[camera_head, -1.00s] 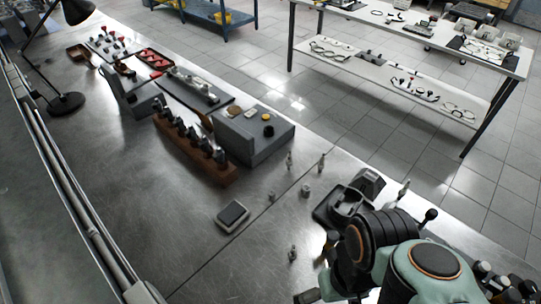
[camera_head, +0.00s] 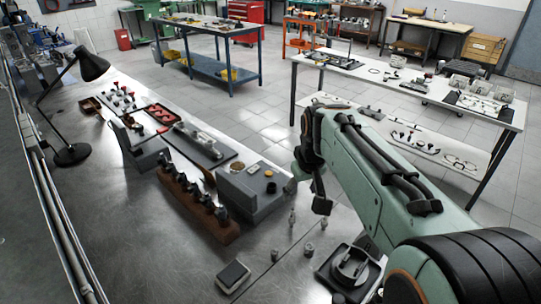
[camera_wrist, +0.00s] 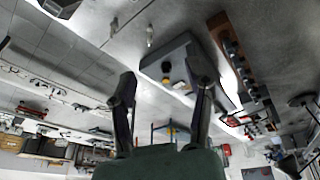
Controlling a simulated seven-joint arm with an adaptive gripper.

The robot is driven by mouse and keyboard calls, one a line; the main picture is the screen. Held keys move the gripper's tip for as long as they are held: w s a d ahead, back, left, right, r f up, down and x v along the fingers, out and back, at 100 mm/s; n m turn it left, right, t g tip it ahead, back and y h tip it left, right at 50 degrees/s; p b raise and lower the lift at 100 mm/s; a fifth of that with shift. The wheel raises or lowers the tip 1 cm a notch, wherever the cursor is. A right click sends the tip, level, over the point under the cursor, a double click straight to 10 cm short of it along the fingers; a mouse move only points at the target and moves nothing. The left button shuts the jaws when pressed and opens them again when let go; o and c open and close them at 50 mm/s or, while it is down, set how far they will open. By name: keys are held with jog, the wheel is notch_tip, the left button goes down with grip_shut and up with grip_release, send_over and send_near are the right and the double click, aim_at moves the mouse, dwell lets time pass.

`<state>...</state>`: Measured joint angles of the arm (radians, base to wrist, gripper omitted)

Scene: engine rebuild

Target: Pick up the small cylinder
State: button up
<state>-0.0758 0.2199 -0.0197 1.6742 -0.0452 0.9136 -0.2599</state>
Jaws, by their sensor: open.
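Several small metal pieces stand on the bench right of the grey block. In the head view, two short, roughly cylindrical ones (camera_head: 309,249) (camera_head: 275,255) stand near the dark tray. Slimmer upright pieces stand behind them, one at the block's front right corner (camera_head: 291,216). I cannot tell which is the small cylinder. A slim piece also shows in the wrist view (camera_wrist: 149,36), beyond the fingertips. My gripper (camera_wrist: 166,84) is open and empty, its two dark fingers apart, with the grey block (camera_wrist: 168,62) seen between and beyond them. In the head view I cannot make out the fingers clearly.
The grey block (camera_head: 246,200) carries small round caps. A brown rack (camera_head: 196,212) with dark upright parts stands left of it. A dark flat pad (camera_head: 233,276) lies in front, and a dark tray (camera_head: 340,284) is at the right. Bare bench lies at the front left.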

jog(key=g, duration=0.1)
send_over(274, 252)
jog(key=w+d, duration=0.2)
notch_tip(274, 252, down, 9)
jog(key=f+g, duration=0.1)
jog(key=f, duration=0.5)
jog(key=s+a+f+g, duration=0.1)
jog(key=f, duration=0.6)
jog(key=s+a+f+n, duration=0.1)
jog(key=f, duration=0.6)
jog(key=shift+g, duration=0.4)
jog(key=shift+f, duration=0.4)
grip_shut()
